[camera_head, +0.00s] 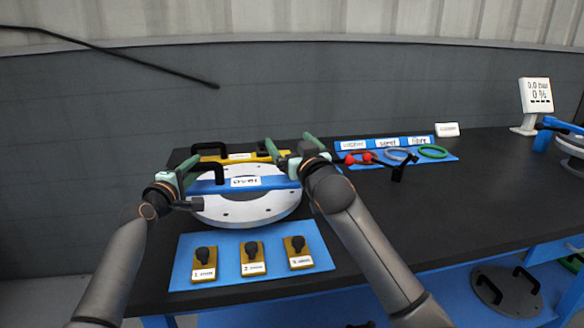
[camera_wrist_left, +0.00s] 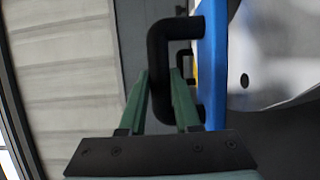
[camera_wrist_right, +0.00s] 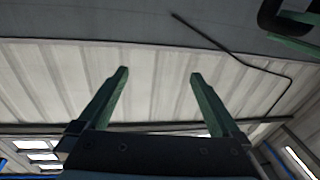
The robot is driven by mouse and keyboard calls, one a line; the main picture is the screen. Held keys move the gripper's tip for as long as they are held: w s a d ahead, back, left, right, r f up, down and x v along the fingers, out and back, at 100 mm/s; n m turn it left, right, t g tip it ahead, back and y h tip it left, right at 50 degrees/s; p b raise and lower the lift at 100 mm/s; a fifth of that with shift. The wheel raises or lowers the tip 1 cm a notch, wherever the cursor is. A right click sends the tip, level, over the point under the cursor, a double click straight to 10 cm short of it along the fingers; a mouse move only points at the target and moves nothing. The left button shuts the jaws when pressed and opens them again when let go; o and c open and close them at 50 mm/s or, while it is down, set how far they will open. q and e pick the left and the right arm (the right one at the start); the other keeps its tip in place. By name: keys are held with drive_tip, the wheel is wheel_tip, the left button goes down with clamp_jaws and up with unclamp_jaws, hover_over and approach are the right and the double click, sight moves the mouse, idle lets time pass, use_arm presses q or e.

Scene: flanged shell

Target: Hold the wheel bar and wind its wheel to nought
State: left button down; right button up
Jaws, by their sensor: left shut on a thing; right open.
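A blue bar (camera_head: 262,183) with a white label lies across a white flanged disc (camera_head: 250,208). A black handle (camera_wrist_left: 158,50) rises from the bar's left end. My left gripper (camera_head: 176,170) is shut on this handle; the left wrist view shows its green fingers (camera_wrist_left: 162,85) on either side of it. My right gripper (camera_head: 291,141) is open and empty above the right end of the bar; its spread fingers (camera_wrist_right: 159,74) show only wall behind them. I cannot make out a wheel on the bar; my right gripper and forearm cover its right end.
A yellow bar (camera_head: 259,156) with a black handle lies behind the blue one. A blue mat in front (camera_head: 221,255) holds several yellow blocks with black knobs. Coloured rings (camera_head: 433,151) lie on a blue board at right. A display (camera_head: 535,92) stands far right. The right table top is mostly clear.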

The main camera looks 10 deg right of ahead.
drive_tip(key=f, duration=0.3)
drive_tip(key=d+f+m+h, duration=0.1)
drive_tip(key=f, duration=0.2)
drive_tip(key=d+f+h, duration=0.1)
drive_tip(key=f, duration=0.2)
drive_tip(key=shift+w+d+f+m+g, duration=0.1)
drive_tip(key=shift+w+f+m+g, duration=0.2)
drive_tip(key=shift+f+m, duration=0.1)
drive_tip(key=w, duration=0.3)
drive_tip(key=shift+w+a+r, duration=0.1)
drive_tip(key=shift+w+a, duration=0.1)
drive_tip(key=shift+w, duration=1.8)
drive_tip(key=c, duration=1.1)
